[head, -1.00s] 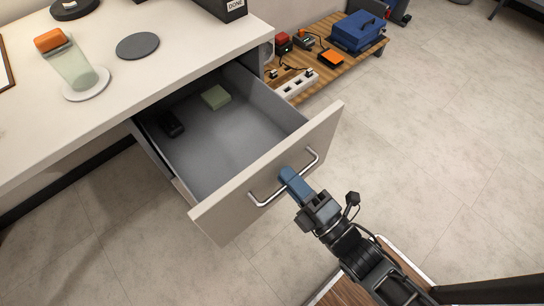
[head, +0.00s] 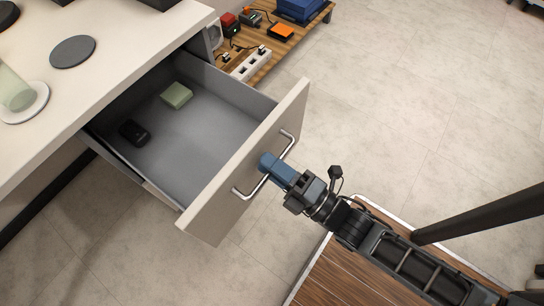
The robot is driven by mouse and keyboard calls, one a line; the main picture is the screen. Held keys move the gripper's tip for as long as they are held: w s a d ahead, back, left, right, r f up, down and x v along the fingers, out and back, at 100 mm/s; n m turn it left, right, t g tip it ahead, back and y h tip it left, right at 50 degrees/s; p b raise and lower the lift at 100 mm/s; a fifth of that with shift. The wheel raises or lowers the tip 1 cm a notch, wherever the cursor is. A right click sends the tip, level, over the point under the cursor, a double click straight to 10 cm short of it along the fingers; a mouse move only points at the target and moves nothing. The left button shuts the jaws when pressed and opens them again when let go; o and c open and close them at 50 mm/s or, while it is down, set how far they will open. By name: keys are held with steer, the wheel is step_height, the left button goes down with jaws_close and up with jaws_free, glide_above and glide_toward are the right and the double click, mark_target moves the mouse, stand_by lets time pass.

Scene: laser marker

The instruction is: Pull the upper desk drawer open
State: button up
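The upper desk drawer (head: 215,130) stands well out from the white desk (head: 130,50), its grey inside open to view. Its pale front panel (head: 217,211) carries a silver bar handle (head: 247,192). My gripper (head: 267,163) is at the middle of the handle, its blue fingers around the bar and seemingly shut on it. The fingers hide the middle of the bar, and the far finger is not clear to see. A black object (head: 134,132) and a pale green block (head: 176,95) lie inside the drawer.
A low wooden shelf (head: 270,62) with a power strip (head: 250,64) stands beyond the drawer. The tiled floor (head: 400,100) to the right is clear.

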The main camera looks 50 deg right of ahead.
steer(key=shift+s, duration=0.1)
steer(key=s+f, duration=0.1)
steer(key=s, duration=0.6)
steer(key=shift+s+f, duration=0.2)
steer(key=shift+s, duration=0.05)
stand_by(0.4)
